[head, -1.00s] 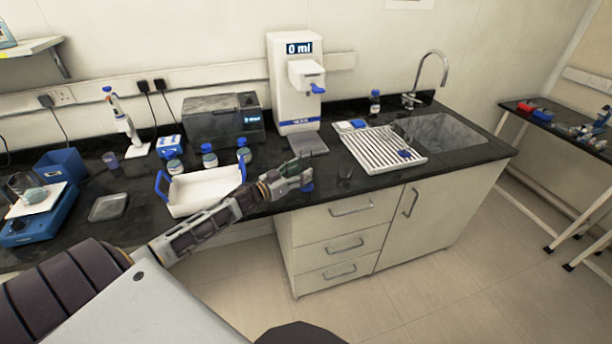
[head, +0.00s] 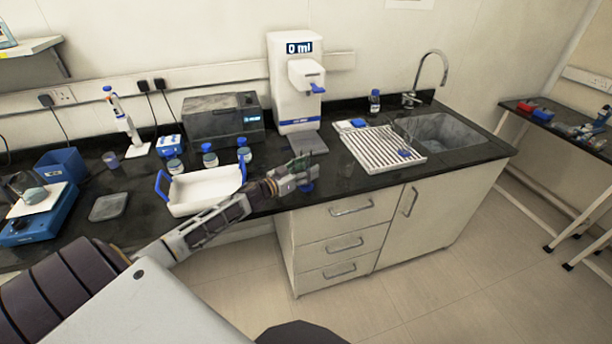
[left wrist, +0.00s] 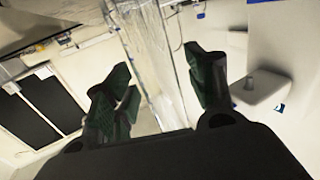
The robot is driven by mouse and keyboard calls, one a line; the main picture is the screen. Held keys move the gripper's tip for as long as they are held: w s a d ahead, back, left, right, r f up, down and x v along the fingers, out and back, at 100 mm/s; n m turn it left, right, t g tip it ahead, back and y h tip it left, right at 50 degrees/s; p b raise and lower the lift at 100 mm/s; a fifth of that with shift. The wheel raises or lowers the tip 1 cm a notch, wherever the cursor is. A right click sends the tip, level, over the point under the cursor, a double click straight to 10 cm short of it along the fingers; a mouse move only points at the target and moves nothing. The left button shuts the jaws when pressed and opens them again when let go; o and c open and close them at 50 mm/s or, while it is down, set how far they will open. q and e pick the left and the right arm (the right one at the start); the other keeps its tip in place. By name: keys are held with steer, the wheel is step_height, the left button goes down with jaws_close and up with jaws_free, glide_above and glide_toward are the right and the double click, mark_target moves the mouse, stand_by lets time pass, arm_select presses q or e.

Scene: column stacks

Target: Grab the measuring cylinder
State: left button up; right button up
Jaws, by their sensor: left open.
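The measuring cylinder is clear; in the left wrist view its see-through tube (left wrist: 152,50) runs down between my fingers. In the head view a small blue base (head: 307,187) shows just below my gripper, and the clear tube above it is hard to make out. My left gripper (head: 306,166) is open at the counter's front edge, right at the cylinder. In the left wrist view its dark green fingers (left wrist: 160,85) stand apart on both sides of the tube. I cannot tell whether either finger touches it. My right gripper is not in view.
A white tray with blue handles (head: 205,193) lies left of my gripper. The white dispenser (head: 294,90) stands behind. A faint small glass (head: 346,170) stands to the right, before the drying rack (head: 375,148) and sink (head: 440,135).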

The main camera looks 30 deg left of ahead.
arm_select(q)
steer(key=shift+c, duration=0.4)
steer(key=c, duration=1.1)
steer(key=shift+r, duration=0.15)
step_height(320, 180, up, 10)
stand_by(0.4)
